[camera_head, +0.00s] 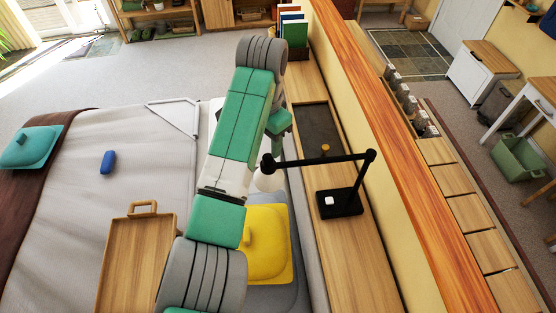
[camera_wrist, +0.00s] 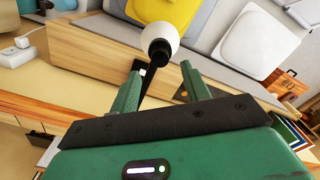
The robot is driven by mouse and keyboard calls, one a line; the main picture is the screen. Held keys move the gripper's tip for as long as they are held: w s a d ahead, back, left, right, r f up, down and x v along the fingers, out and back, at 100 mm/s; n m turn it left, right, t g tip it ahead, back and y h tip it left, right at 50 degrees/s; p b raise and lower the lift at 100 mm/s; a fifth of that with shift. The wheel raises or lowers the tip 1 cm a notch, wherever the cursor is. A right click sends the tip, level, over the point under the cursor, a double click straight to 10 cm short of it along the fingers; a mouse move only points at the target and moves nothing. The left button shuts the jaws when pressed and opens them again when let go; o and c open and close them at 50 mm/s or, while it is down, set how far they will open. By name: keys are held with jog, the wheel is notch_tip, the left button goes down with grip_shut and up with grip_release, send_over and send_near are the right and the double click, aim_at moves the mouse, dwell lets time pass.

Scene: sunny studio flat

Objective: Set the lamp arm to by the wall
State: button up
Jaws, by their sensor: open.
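The black desk lamp stands on the wooden ledge, its base (camera_head: 340,203) flat and its post upright. The lamp arm (camera_head: 318,160) reaches left from the post, away from the yellow wall (camera_head: 385,150) and out over the bed side. Its white shade (camera_head: 268,181) hangs at the left end, partly hidden by my arm. In the wrist view the shade (camera_wrist: 160,38) shows just beyond my fingertips. My gripper (camera_wrist: 162,72) is open, with the black lamp arm end seen between its fingers; contact cannot be told.
A dark panel with a brown knob (camera_head: 325,147) lies on the ledge behind the lamp. Books (camera_head: 293,30) stand at the ledge's far end. A yellow cushion (camera_head: 268,245) and a wooden tray (camera_head: 135,262) lie on the bed. The ledge in front of the lamp is clear.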

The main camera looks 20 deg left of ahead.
aim_at(267, 157)
notch_tip(267, 157, down, 8)
jog(key=shift+r+p, duration=0.2)
jog(key=shift+p, duration=0.4)
grip_shut()
